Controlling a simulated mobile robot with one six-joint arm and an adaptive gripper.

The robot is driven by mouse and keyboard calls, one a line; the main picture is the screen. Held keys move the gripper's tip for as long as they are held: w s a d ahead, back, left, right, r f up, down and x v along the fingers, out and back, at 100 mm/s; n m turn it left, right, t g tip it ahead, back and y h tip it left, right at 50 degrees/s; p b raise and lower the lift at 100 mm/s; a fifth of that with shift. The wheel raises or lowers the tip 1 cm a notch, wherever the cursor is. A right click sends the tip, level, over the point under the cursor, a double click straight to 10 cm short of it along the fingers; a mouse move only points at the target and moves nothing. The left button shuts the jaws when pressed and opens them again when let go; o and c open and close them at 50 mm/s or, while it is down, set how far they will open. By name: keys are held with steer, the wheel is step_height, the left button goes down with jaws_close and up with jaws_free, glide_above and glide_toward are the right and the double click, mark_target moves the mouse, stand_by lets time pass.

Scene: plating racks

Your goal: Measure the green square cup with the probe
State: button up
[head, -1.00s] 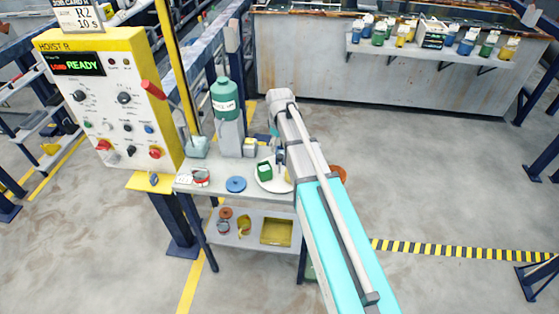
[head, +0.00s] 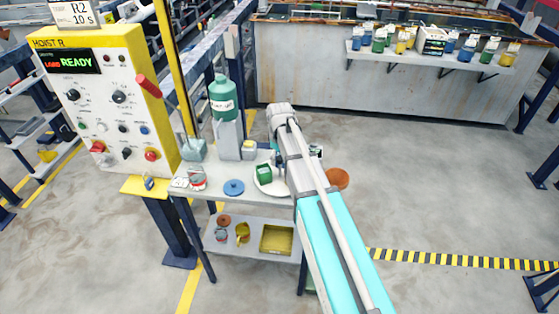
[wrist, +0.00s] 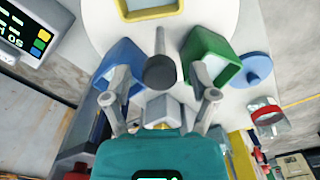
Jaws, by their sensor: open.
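The green square cup (wrist: 205,60) stands on a round white plate (wrist: 238,18), right of centre in the wrist view. It also shows in the head view (head: 264,172), left of my arm. My gripper (wrist: 160,97) is open, its two grey fingers spread below the cups in the picture. Between them and the cups is a grey stem with a dark round end (wrist: 160,72); I cannot tell whether this is the probe. A teal housing (wrist: 140,157) with a lit display fills the bottom of the wrist view. In the head view my arm hides the gripper.
A blue square cup (wrist: 120,65) and a yellow one (wrist: 150,10) share the plate. A display unit (wrist: 25,30) is at upper left.

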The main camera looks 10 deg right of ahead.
jaws_close()
stand_by(0.4)
